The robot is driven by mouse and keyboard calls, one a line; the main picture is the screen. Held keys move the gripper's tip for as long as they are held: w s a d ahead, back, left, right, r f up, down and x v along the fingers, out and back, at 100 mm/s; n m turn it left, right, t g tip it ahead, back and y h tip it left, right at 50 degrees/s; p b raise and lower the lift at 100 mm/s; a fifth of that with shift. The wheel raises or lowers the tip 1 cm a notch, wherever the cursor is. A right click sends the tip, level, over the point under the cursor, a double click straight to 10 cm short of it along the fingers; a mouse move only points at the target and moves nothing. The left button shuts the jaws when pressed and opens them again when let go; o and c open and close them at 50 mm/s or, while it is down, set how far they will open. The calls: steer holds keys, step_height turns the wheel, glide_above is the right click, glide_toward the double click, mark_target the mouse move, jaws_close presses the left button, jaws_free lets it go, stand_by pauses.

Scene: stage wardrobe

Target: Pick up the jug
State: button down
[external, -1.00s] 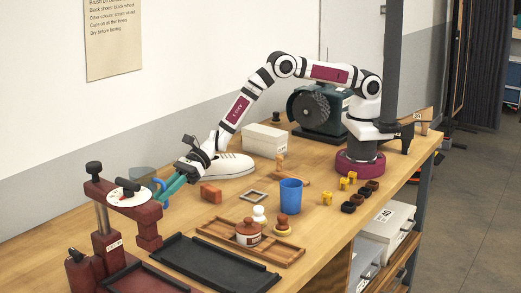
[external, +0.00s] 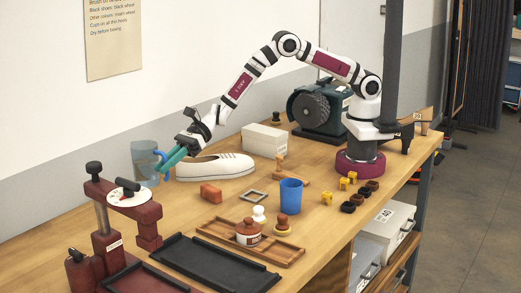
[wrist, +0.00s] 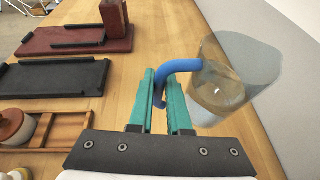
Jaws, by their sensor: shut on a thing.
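The jug (external: 145,163) is clear grey with a blue handle (external: 162,163). It stands out at the left in the external view, near the wall, with its base above the table. My gripper (external: 172,160) with green fingers is shut on the blue handle. The handle (wrist: 178,67) passes between the green fingertips (wrist: 160,85).
A white shoe (external: 215,166) lies right of the jug. A blue cup (external: 290,195), an orange block (external: 210,193) and a wooden tray (external: 285,250) are further right.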

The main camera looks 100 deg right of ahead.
steer(key=s+d+r, duration=0.1)
steer(key=d+r, duration=0.3)
steer(key=d, duration=0.3)
steer(key=shift+s+d+r, duration=0.25)
steer(key=shift+r, duration=0.05)
steer(key=shift+r, duration=0.1)
stand_by(1.7)
